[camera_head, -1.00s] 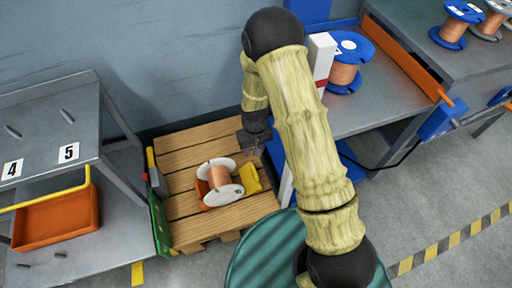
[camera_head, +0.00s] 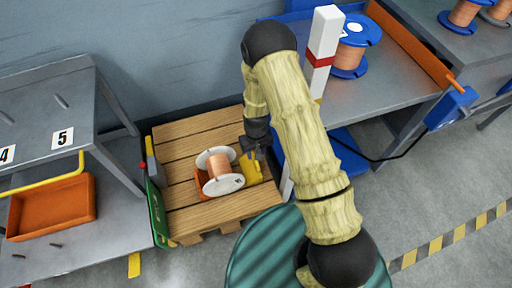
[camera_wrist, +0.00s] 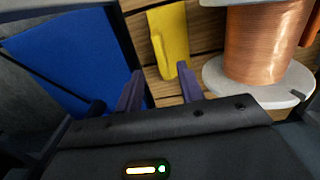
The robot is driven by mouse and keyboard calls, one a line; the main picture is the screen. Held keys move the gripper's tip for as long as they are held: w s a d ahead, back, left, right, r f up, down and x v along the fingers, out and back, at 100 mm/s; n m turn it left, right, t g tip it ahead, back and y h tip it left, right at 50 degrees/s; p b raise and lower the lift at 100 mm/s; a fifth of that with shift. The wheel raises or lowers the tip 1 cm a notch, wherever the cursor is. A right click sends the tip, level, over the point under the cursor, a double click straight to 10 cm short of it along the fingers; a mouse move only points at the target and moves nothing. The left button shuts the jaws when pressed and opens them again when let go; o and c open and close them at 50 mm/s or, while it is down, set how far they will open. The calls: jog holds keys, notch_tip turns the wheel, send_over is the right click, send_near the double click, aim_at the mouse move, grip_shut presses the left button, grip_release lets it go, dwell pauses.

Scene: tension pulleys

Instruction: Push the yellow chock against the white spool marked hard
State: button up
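The white-flanged spool (camera_head: 219,170) wound with copper wire lies on its side on the wooden pallet (camera_head: 190,218). Its lettering is too small to read. The yellow chock (camera_head: 250,169) sits just right of its near flange; whether they touch cannot be told. My gripper (camera_head: 258,152) is low over the pallet at the chock's far right side. In the wrist view, the fingers (camera_wrist: 160,70) are apart with nothing clearly held. The yellow chock (camera_wrist: 169,38) lies just beyond the fingertips, nearer the right one, and the spool (camera_wrist: 262,45) stands to its right.
An orange block (camera_head: 201,184) shows at the spool's left side. A blue panel (camera_wrist: 75,60) is close left of my fingers. A red-and-white post (camera_head: 322,50) and a bench with a blue spool (camera_head: 352,45) stand right. A grey shelf (camera_head: 60,105) stands left.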

aim_at(251, 169)
jog(key=f+b, duration=0.2)
jog(key=f, duration=0.5)
jog(key=shift+w+f+b, duration=0.15)
jog(key=shift+w+b, duration=0.05)
jog(key=shift+b, duration=0.1)
jog(key=shift+s+a+f, duration=0.1)
jog(key=shift+a, duration=0.1)
jog(key=shift+d, duration=0.15)
jog(key=shift+d, duration=0.1)
grip_shut()
